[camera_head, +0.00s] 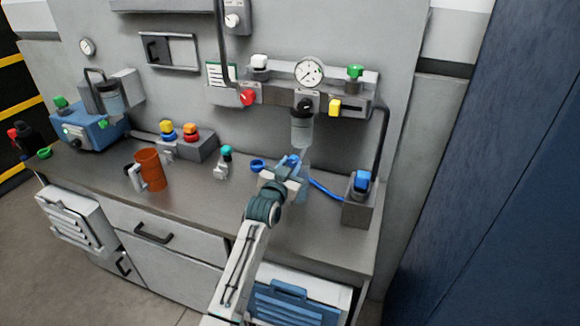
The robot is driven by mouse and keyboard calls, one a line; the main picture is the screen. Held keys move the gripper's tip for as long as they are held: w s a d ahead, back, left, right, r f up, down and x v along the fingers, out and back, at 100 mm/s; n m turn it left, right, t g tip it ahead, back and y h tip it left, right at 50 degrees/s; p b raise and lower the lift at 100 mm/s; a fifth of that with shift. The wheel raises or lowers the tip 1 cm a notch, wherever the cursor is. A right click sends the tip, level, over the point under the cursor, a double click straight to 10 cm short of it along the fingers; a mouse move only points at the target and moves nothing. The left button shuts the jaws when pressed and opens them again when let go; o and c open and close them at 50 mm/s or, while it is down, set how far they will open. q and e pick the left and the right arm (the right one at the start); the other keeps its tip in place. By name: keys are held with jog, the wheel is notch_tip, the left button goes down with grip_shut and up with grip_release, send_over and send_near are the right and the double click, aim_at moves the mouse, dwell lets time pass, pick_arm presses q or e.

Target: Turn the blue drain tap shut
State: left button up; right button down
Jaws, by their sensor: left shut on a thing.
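The clear filter bowl (302,130) hangs from the wall-mounted unit below the round gauge. The blue drain tap (293,159) shows as a small blue part just under the bowl, mostly hidden by my gripper. My left gripper (291,167) reaches up from the bottom of the view and is shut on the blue drain tap. The tap's exact angle cannot be told. My right gripper is not in view.
A blue hose (326,190) runs right to a grey box (358,211) with a blue knob (361,180). A blue ring (257,165) and a teal-topped fitting (224,165) lie left of my gripper. An orange jug (152,169) stands farther left. The front bench between is clear.

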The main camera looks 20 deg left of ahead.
pick_arm(q)
jog(key=shift+n, duration=0.3)
jog(key=n+p, duration=0.2)
jog(key=n, duration=0.1)
jog(key=shift+r+n, duration=0.15)
jog(key=shift+n, duration=0.25)
jog(key=n+p, duration=0.3)
jog(key=n, duration=0.1)
jog(key=shift+a+n, duration=0.1)
jog(key=shift+n, duration=0.2)
jog(key=n+p, duration=0.3)
jog(key=n, duration=0.2)
jog(key=shift+p, duration=0.4)
jog(key=shift+n+p, duration=0.95)
jog(key=shift+n, duration=0.95)
jog(key=shift+f, duration=0.2)
jog(key=o, duration=1)
jog(key=shift+c, duration=0.2)
